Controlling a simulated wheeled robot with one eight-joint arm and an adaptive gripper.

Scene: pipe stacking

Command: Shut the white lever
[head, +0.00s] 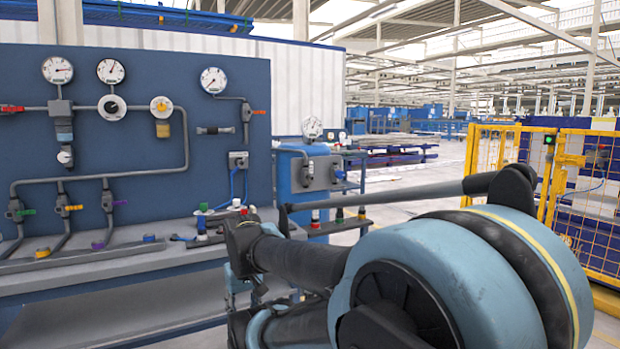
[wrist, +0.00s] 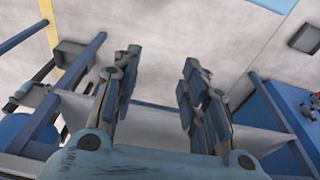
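I cannot make out a white lever for certain in either view. The blue panel (head: 130,75) in the head view carries grey pipes with small levers: red (head: 12,108), green (head: 25,212), yellow (head: 73,207), purple (head: 119,202) and orange (head: 258,112). A small white round knob (head: 65,157) sits below a grey valve on the panel. My gripper (wrist: 162,56) is open in the wrist view, its two fingers well apart with only pale floor showing between them. In the head view my arm hides most of it, in front of the bench's right end.
A grey bench (head: 120,257) runs below the panel, with small coloured parts on it. A blue cabinet (head: 290,178) with a gauge (head: 312,127) stands right of the panel. A yellow fence (head: 590,258) is at far right. Open floor (head: 405,180) lies between.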

